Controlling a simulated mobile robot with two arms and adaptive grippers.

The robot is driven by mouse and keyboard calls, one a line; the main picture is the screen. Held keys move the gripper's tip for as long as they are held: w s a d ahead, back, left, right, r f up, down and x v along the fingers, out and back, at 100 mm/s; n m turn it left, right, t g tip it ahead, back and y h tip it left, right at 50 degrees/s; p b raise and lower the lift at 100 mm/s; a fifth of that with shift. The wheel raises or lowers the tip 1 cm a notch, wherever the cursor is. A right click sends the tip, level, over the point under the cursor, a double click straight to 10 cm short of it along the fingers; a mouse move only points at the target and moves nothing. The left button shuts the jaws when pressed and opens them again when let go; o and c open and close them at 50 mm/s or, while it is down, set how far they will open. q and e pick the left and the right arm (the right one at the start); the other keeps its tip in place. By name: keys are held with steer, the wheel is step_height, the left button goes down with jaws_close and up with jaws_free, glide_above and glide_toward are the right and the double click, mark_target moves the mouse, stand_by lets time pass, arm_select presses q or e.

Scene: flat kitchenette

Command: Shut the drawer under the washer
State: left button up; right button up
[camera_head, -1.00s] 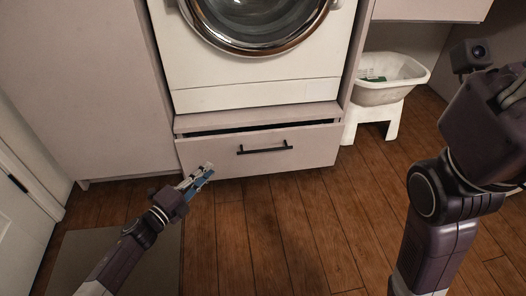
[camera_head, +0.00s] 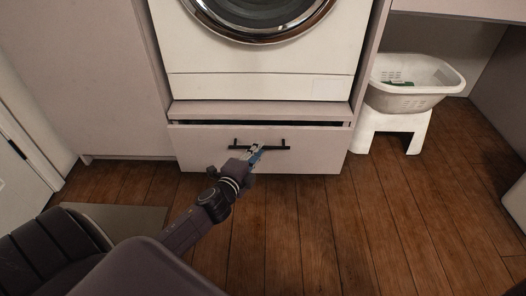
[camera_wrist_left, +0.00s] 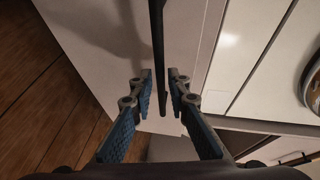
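The drawer (camera_head: 320,160) under the washer (camera_head: 260,87) has a plain pale front and stands slightly open, with a dark gap along its top edge. Its black bar handle (camera_head: 280,148) runs across the front. My left gripper (camera_head: 257,150) is at the handle, in front of its middle. In the left wrist view, the gripper's blue-padded fingers (camera_wrist_left: 161,77) are apart, and the dark handle (camera_wrist_left: 158,45) shows in line with the gap between them. I cannot tell whether the fingers touch it. My right gripper is out of view.
A white basket (camera_head: 415,95) sits on a white stool (camera_head: 392,130) to the right of the drawer. A grey mat (camera_head: 125,217) lies on the wooden floor at the left. The floor (camera_head: 340,225) in front of the drawer is clear apart from my arm.

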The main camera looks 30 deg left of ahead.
arm_select(q)
steer(key=shift+b+x, duration=0.35)
steer(key=shift+x, duration=0.8)
jaws_close()
steer(key=shift+w, duration=0.1)
